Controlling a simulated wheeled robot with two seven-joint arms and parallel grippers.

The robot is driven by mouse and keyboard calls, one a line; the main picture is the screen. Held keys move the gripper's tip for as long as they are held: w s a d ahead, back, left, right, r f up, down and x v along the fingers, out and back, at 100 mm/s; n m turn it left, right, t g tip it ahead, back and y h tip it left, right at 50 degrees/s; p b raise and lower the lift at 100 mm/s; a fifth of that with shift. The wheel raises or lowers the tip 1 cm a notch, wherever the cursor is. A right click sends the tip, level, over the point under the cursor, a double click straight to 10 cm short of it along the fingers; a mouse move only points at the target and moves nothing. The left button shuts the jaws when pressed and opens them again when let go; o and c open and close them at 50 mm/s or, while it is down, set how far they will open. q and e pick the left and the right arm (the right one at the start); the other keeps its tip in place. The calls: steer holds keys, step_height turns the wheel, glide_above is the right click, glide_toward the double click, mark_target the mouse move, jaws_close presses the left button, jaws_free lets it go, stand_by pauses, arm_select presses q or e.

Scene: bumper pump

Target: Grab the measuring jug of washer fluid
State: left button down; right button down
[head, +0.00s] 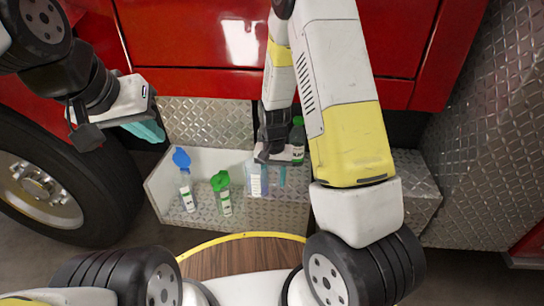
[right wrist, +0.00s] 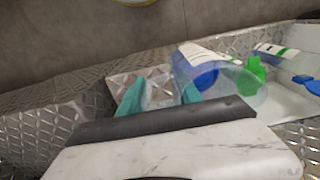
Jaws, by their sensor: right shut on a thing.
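The measuring jug (head: 256,180) is clear with a white label and stands in the metal step tray under the red truck body. In the right wrist view the jug (right wrist: 222,78) looks tilted by the camera angle, with blue fluid inside. My right gripper (head: 278,172) is at the jug's right side; its teal fingers (right wrist: 160,95) are shut on the jug. The exact grip point is hidden. My left gripper (head: 145,130) is up at the left by the wheel, away from the jug; its finger gap is unclear.
A blue-capped bottle (head: 186,190) and a green-capped bottle (head: 223,195) stand left of the jug. A green bottle (head: 298,138) is behind my right gripper. The tray's diamond-plate front wall (head: 270,215) and the truck tire (head: 80,190) bound the space.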

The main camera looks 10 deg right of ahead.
steer(key=shift+s+a+r, duration=0.15)
steer(key=shift+s+a, duration=0.65)
steer(key=shift+s, duration=0.4)
steer(key=shift+s+a+r, duration=0.1)
steer(key=shift+s+a, duration=0.7)
steer(key=shift+s, duration=0.35)
steer(key=shift+s+a+r, duration=0.15)
steer(key=shift+s+a, duration=0.65)
steer(key=shift+s, duration=0.4)
